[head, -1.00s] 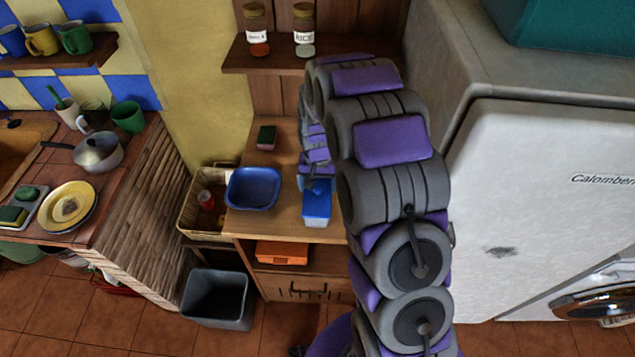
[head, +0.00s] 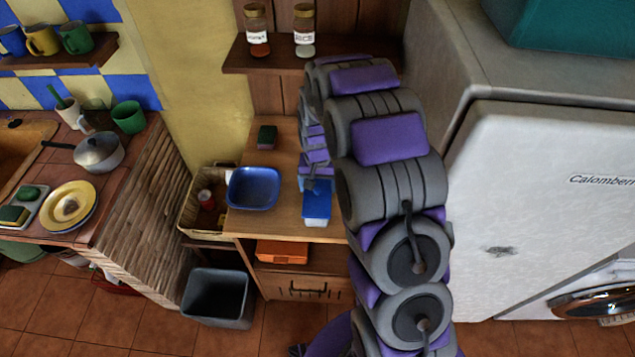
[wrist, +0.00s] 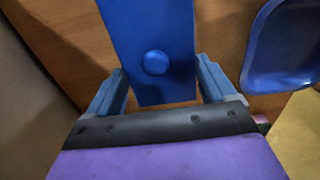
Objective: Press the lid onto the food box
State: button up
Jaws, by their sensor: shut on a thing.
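The food box (head: 316,222) stands near the right front of the wooden counter, with its pale lower edge showing. The blue lid (head: 318,205) lies over its top; I cannot tell whether it is fully seated. In the wrist view the lid (wrist: 150,25) is a flat blue rectangle with a round knob, and it hides the box body. My gripper (wrist: 163,90) has one finger on each side of the lid's near end and is shut on it. In the head view my gripper (head: 316,184) is small, at the lid's far end, partly hidden by my arm.
A blue bowl (head: 254,188) sits left of the box; it also shows in the wrist view (wrist: 285,50). A sponge (head: 267,137) lies farther back. An orange container (head: 282,251) is on the shelf below. A refrigerator (head: 540,220) stands to the right.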

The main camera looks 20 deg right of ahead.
jog(key=o, duration=0.9)
jog(key=shift+r, duration=0.1)
jog(key=shift+r+p, duration=1.2)
jog(key=shift+r, duration=2.25)
jog(key=shift+c, duration=0.4)
grip_shut()
